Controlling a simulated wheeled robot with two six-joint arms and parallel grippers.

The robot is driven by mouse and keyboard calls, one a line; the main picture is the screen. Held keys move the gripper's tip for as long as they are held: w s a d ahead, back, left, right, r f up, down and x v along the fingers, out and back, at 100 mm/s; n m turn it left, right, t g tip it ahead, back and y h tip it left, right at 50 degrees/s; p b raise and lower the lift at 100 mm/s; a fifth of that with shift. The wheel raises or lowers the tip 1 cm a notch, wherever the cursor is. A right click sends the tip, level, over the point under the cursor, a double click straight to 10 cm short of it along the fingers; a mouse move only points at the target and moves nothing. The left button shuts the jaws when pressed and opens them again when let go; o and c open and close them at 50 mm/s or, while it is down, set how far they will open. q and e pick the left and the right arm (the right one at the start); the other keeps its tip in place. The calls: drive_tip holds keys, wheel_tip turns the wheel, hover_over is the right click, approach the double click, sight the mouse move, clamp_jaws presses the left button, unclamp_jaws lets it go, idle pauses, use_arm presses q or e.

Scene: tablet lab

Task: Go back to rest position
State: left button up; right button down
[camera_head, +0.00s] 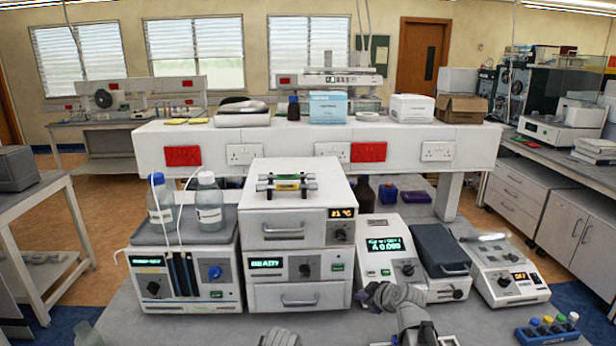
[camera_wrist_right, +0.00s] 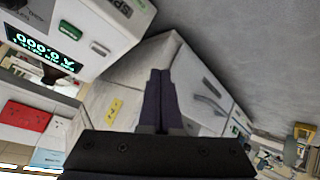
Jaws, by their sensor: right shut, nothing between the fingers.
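My right gripper (camera_head: 374,291) shows at the bottom centre of the head view, at the end of my grey bent arm. It is low in front of the spectrophotometer (camera_head: 388,250) with the lit green display. In the right wrist view its two dark fingers (camera_wrist_right: 160,74) are pressed together with nothing between them. A white stacked instrument (camera_head: 298,225) with drawer handles stands to its left. A small grey part at the bottom edge may belong to my left arm, but no left gripper fingers can be made out.
A pump unit (camera_head: 185,278) carries two bottles at left. A grey-lidded box (camera_head: 440,250), a balance (camera_head: 505,272) and a blue vial rack (camera_head: 547,330) are at right. A white raised shelf (camera_head: 290,133) crosses behind. Some bare bench (camera_head: 200,330) lies in front.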

drive_tip(key=s+f+m+g, duration=0.1)
drive_tip(key=s+f, duration=0.1)
drive_tip(key=s, duration=0.2)
drive_tip(key=s+a+f+m+g, duration=0.1)
drive_tip(key=s+f+m+g, duration=0.1)
drive_tip(key=s, duration=0.2)
drive_tip(key=s+a+f+m+g+h, duration=0.1)
drive_tip(key=s+f+g, duration=0.1)
drive_tip(key=s, duration=0.2)
drive_tip(key=shift+a+m, duration=0.15)
drive_tip(key=shift+m, duration=0.15)
drive_tip(key=s+d+f+m+g+h, duration=0.25)
drive_tip(key=s+m+g, duration=0.2)
drive_tip(key=s, duration=0.55)
drive_tip(key=s+a+n+h, duration=0.1)
drive_tip(key=s+a+n, duration=0.2)
drive_tip(key=a, duration=0.8)
drive_tip(key=shift+s+a+r, duration=0.25)
drive_tip(key=shift+s+a, duration=0.05)
drive_tip(key=shift+s, duration=0.95)
